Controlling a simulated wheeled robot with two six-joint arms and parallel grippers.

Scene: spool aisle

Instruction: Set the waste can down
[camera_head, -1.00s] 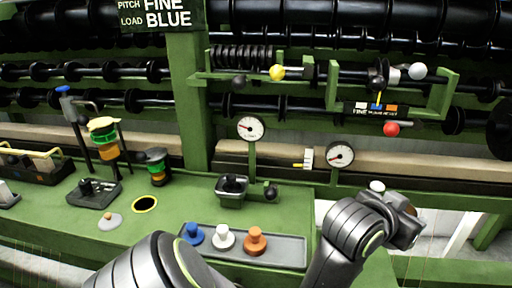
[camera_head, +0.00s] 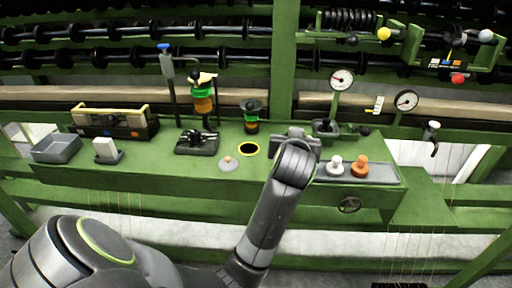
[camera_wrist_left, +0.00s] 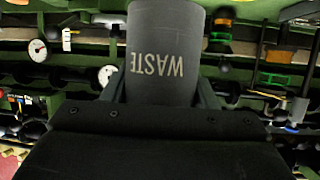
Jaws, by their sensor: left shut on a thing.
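The dark grey waste can (camera_wrist_left: 165,50), lettered WASTE, fills the upper middle of the left wrist view. The lettering appears upside down there. My left gripper (camera_wrist_left: 160,95) is shut on it, with one finger at each side. I cannot make out the can in the head view; my wrist hides that spot. My right gripper is in neither view.
A grey tray (camera_head: 385,173) with a white knob (camera_head: 335,165) and an orange knob (camera_head: 360,166) lies right of my wrist. Dial gauges (camera_head: 341,79) stand behind.

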